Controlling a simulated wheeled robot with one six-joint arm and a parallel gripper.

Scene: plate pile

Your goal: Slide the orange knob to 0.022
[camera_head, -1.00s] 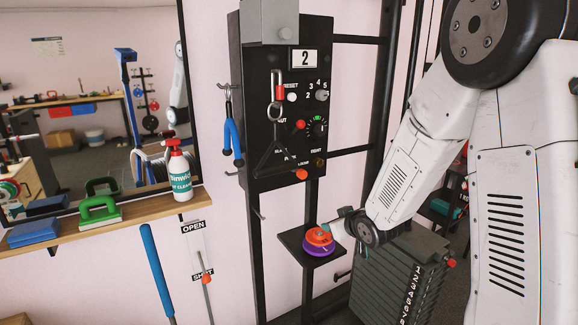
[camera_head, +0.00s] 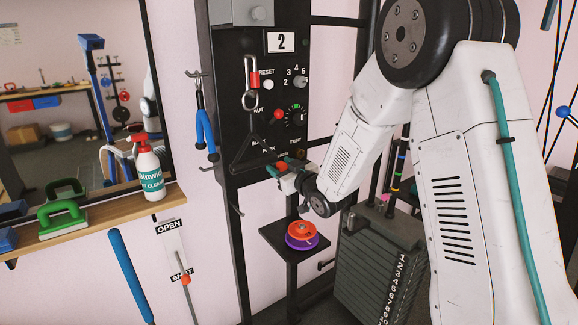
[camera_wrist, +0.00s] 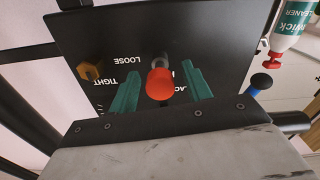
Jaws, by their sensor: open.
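The orange knob (camera_wrist: 160,84) looks red-orange in the wrist view. It stands out from the lower part of the black panel (camera_head: 232,140), near the LOOSE and TIGHT lettering. My gripper (camera_head: 283,166) is at the panel's lower right in the head view. Its teal fingers (camera_wrist: 158,75) are open, one on each side of the knob, with visible gaps.
A red knob (camera_head: 278,113) and a dial (camera_head: 296,115) sit above on the panel. A hanging carabiner (camera_head: 251,92) and blue-handled tool (camera_head: 206,130) are to the left. Orange and purple discs (camera_head: 302,241) rest on a small shelf below. A weight stack (camera_head: 375,265) stands at lower right.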

